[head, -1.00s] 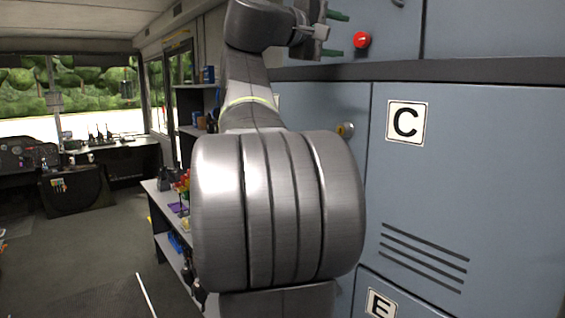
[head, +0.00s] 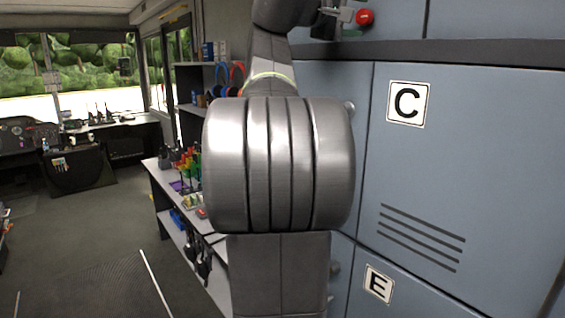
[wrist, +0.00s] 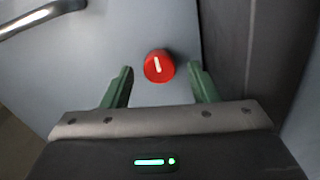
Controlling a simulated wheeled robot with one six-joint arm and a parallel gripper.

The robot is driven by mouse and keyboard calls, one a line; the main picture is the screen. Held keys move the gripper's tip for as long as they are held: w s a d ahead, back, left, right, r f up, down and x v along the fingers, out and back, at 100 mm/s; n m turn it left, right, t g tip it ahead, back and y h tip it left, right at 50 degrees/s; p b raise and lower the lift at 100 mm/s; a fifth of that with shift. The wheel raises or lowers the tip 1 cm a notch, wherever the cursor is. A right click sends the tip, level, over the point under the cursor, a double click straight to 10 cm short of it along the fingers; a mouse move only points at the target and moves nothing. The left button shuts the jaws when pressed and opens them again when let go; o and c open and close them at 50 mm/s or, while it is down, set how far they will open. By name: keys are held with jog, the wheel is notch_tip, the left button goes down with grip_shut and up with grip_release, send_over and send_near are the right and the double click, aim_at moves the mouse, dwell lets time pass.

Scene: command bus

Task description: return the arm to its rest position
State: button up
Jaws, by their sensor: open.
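My arm (head: 280,165) fills the middle of the head view, bent upward in front of the blue-grey lockers. My gripper (head: 342,14) is at the top edge of the head view, partly cut off, beside a red knob (head: 365,17). In the wrist view my gripper (wrist: 160,80) has its two green fingers spread apart with nothing held. The red knob (wrist: 159,66) with a white mark shows in the gap between the fingertips, on a grey panel. I see no contact with it.
Locker door C (head: 500,160) and locker door E (head: 400,300) stand close on the right. A shelf unit (head: 160,190) with tools and bottles is left of my arm. Open floor (head: 80,240) lies farther left. A metal handle (wrist: 40,18) is at the wrist view's upper left.

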jog(key=b+v, duration=0.3)
jog(key=v, duration=1)
jog(key=p+x, duration=0.4)
jog(key=x, duration=0.9)
jog(key=shift+w+d+r, duration=0.15)
jog(key=shift+d, duration=0.15)
jog(key=shift+w+n, duration=0.1)
jog(key=shift+n, duration=0.6)
jog(key=shift+s+a+n+p, duration=0.1)
jog(key=shift+s+n+p, duration=0.1)
jog(key=shift+n+p, duration=0.65)
jog(key=n+p, duration=0.2)
jog(key=n, duration=0.4)
jog(key=b+v, duration=0.2)
jog(key=v, duration=0.5)
jog(key=shift+s+a, duration=0.2)
jog(key=shift+a, duration=0.15)
